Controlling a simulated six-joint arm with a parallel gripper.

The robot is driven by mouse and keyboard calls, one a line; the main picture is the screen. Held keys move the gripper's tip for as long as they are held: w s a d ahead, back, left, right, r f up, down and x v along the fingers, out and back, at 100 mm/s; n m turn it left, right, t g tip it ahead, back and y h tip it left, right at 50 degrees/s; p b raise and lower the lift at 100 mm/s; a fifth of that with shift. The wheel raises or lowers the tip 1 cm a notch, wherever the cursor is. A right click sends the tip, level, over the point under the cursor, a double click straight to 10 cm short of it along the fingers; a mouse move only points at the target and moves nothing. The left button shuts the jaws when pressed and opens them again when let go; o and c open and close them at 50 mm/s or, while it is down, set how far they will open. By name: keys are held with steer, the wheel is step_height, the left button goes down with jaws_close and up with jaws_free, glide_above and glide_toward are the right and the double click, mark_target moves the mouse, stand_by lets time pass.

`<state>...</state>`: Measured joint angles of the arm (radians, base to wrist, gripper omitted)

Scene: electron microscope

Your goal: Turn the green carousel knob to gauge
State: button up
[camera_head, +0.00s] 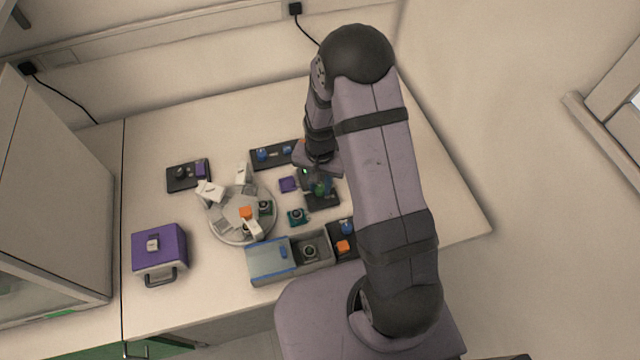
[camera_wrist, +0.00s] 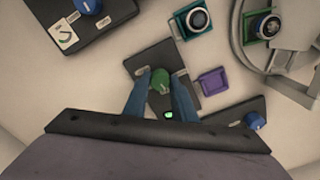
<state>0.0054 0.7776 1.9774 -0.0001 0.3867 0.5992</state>
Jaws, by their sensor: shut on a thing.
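The green carousel knob (camera_wrist: 160,81) stands on a dark panel (camera_wrist: 146,58) in the wrist view. My gripper (camera_wrist: 161,90) points down over this panel, with one blue-grey finger on each side of the knob, shut on it. A small green light (camera_wrist: 169,115) glows on the panel near the fingers. In the head view, the knob (camera_head: 321,188) shows partly beside my gripper (camera_head: 316,182), and my arm hides part of the panel (camera_head: 322,203). The label the knob points to cannot be read.
The round grey carousel (camera_head: 225,229) with white cards stands left of the panel. A purple tray (camera_head: 288,184) and a teal holder (camera_head: 298,216) lie close by. A dark panel with blue knobs (camera_head: 262,154) is behind. A grey box (camera_head: 268,262) is in front.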

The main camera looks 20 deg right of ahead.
mark_target(320, 188)
steer(key=n, duration=1.2)
steer(key=shift+b, duration=0.35)
steer(key=o, duration=1)
steer(key=shift+o, duration=0.2)
steer(key=shift+r, duration=0.1)
steer(key=shift+r+b, duration=0.75)
steer(key=shift+r, duration=2.85)
